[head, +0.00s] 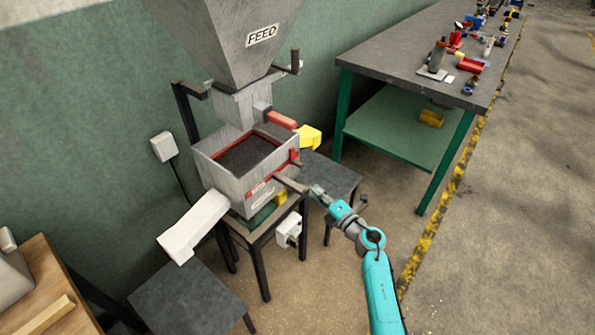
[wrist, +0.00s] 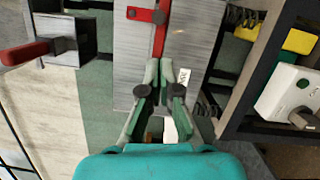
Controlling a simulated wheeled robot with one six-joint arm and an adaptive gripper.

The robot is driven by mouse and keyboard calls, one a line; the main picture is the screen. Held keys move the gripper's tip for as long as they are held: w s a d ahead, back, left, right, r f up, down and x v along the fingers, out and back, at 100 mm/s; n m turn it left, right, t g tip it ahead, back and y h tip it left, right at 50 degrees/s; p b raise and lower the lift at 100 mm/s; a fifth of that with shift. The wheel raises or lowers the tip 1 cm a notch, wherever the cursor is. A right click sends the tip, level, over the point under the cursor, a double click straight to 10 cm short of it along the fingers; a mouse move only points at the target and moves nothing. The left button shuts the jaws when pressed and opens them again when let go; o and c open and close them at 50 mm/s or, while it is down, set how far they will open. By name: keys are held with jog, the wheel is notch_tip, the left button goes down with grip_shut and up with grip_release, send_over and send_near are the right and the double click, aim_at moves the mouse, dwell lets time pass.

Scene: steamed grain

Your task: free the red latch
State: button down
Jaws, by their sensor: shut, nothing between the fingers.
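A red latch with a short cross piece and dark pins (wrist: 159,32) lies on the grey metal face of the machine in the wrist view. In the head view a red fitting (head: 294,157) shows on the right side of the grey box (head: 222,172) under the hopper. My gripper (wrist: 159,66) is shut and empty, its fingertips close to the end of the red bar; whether they touch it I cannot tell. In the head view my gripper (head: 316,191) is just right of the box, partly hard to make out.
A red handle on a grey block (wrist: 30,52) also shows in the head view (head: 281,120). A cluttered workbench (head: 410,55) stands at the right. Floor right of my arm is clear.

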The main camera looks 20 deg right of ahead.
jog(key=shift+w, duration=0.1)
jog(key=x, duration=0.9)
jog(key=shift+w+a, duration=0.2)
jog(key=shift+w, duration=0.15)
jog(key=shift+w, duration=0.1)
dwell(0.3)
